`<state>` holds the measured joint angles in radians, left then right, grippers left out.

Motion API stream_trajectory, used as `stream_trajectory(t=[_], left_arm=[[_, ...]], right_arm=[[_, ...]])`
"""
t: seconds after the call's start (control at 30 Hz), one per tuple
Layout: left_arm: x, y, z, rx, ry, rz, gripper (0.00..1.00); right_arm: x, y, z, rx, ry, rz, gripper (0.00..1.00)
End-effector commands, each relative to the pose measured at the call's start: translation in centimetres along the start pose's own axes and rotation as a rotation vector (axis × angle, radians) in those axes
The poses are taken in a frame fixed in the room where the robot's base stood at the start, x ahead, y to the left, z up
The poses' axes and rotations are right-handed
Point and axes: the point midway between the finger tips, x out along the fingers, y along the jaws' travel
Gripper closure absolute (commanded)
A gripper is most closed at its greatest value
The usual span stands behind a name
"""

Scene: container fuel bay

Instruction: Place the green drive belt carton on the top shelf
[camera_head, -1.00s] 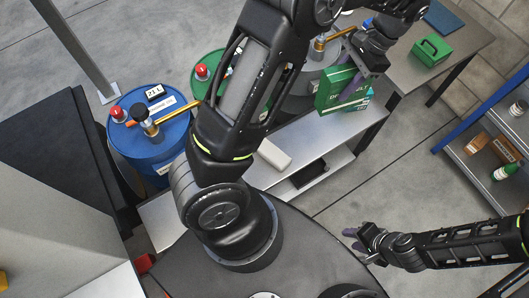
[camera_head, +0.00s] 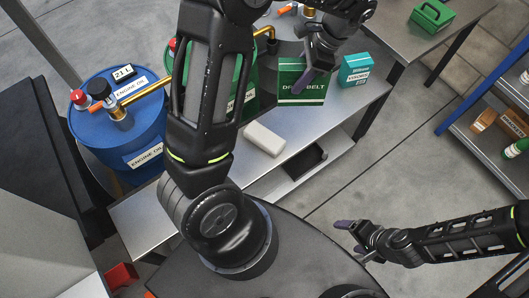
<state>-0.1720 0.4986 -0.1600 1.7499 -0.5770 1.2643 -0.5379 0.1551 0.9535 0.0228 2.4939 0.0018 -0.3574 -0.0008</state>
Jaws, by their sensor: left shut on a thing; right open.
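The green drive belt carton (camera_head: 308,94) is at the far end of the metal bench (camera_head: 335,105), its lettered face toward me. I cannot tell whether the carton's base touches the bench. The shelf rack (camera_head: 480,95) with blue posts stands at the right edge, and its upper part is partly cut off by the frame. My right gripper (camera_head: 348,238) is open and empty over the floor, in front of the rack.
A teal box (camera_head: 355,70) stands just right of the carton. A white block (camera_head: 264,139) lies on the bench. A green case (camera_head: 432,15) sits on the back table. Boxes and bottles occupy the rack.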

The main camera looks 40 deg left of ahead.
Motion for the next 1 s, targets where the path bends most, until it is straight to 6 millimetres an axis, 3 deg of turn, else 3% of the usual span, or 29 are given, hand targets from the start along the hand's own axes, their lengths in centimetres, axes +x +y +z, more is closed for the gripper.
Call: stream_trajectory(t=[0.03,0.23,0.77,1.0], left_arm=[[3.3,-0.3,-0.7,0.03,0.002,-0.014,1.0],[7.2,-1.0,-0.6,0.135,-0.003,-0.061,1.0],[8.0,-1.2,-0.5,0.167,-0.007,-0.075,1.0],[11.6,-1.2,-1.9,0.169,-0.009,-0.073,1.0]], right_arm=[[3.1,1.1,-0.1,-0.001,0.002,-0.001,0.22],[6.3,2.3,-0.2,-0.005,0.006,-0.004,0.22],[6.7,2.4,-0.3,-0.005,0.007,-0.005,0.22],[7.4,2.7,-0.3,-0.005,0.007,-0.005,0.22]])
